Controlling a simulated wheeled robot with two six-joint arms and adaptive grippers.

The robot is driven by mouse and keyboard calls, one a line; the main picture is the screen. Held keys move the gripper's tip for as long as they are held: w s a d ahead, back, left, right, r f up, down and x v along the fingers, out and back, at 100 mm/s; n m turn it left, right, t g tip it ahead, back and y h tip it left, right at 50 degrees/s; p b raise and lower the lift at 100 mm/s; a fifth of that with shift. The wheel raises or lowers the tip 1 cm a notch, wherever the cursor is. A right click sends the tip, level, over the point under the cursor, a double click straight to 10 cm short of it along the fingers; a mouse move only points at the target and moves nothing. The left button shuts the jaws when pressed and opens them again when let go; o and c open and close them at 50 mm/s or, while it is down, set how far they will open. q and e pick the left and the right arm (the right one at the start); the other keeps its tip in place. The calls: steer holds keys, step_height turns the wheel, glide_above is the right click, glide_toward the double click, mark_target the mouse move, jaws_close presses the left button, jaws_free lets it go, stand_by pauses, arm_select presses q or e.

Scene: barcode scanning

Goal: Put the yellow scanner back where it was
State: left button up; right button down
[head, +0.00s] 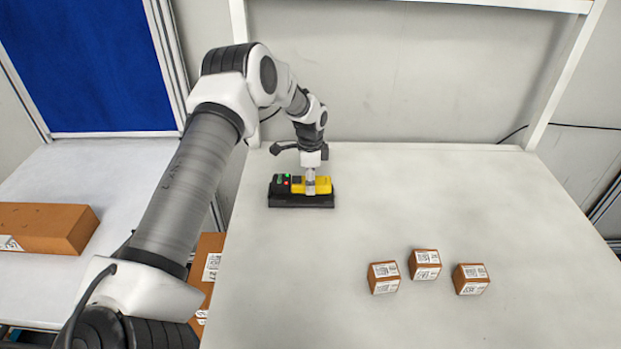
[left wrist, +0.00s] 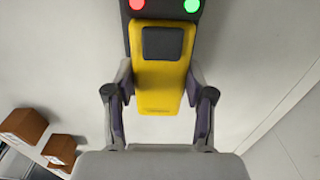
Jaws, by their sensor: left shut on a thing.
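The yellow scanner (head: 318,186) lies in the black base (head: 300,201) near the back left of the white table. The base has a red and a green light. My left gripper (head: 311,181) points down at the scanner from above. In the left wrist view the yellow scanner (left wrist: 160,65) sits between the two fingers of my left gripper (left wrist: 159,95), which is shut on its sides. The scanner's far end meets the dark lit part. I cannot tell whether it is fully seated. My right gripper is not in view.
Three small brown boxes with labels (head: 425,264) stand on the right part of the table (head: 300,290). A long brown box (head: 45,228) lies on a side table at left. Another brown box (head: 208,265) is partly behind my left arm. The table around the base is clear.

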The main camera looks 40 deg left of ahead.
arm_select(q)
steer(key=shift+f+b, duration=0.4)
steer(key=shift+f, duration=0.2)
steer(key=o, duration=1.4)
steer(key=shift+c, duration=0.2)
steer(key=shift+r, duration=0.1)
steer(key=shift+r, duration=0.15)
steer(key=shift+r+p, duration=0.6)
steer(key=shift+p, duration=0.05)
step_height(320, 180, up, 3)
steer(key=shift+f+b, duration=0.15)
steer(key=shift+b, duration=0.95)
step_height(320, 180, up, 9)
steer(key=b, duration=0.2)
